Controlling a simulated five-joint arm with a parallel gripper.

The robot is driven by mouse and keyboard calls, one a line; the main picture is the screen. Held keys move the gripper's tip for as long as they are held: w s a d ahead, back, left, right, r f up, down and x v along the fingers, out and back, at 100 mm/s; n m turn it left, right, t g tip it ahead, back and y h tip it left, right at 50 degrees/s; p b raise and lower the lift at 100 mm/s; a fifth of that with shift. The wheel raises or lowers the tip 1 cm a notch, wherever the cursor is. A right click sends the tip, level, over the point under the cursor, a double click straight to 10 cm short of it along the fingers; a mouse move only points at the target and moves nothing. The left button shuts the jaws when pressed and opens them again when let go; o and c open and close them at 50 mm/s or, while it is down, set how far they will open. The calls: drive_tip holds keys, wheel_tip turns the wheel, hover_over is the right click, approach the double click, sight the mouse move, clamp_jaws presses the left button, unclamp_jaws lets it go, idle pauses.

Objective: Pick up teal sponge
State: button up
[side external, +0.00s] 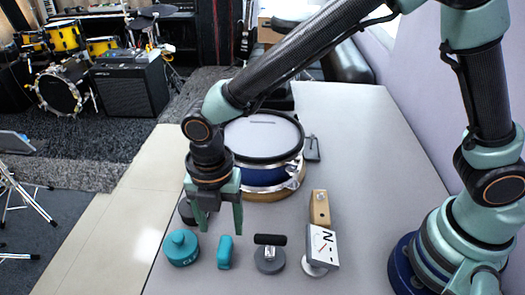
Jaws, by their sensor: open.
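The teal sponge (225,252) is a small upright-looking block near the front of the grey table. It stands between a round teal object and a dark round-based object. My gripper (220,222) points down above and slightly behind the sponge in the side external view. Its two teal fingers are apart with nothing visible between them. The fingertips appear just above the sponge, but I cannot tell the exact gap.
A round teal container (181,247) sits left of the sponge. A blue drum (262,165) is behind. The table (355,150) is clear at right.

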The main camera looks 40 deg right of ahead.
sight(224, 246)
wheel_tip(224, 246, down, 9)
drive_tip(key=shift+s+a+r, duration=0.1)
drive_tip(key=shift+r, duration=0.1)
idle(0.3)
clamp_jaws()
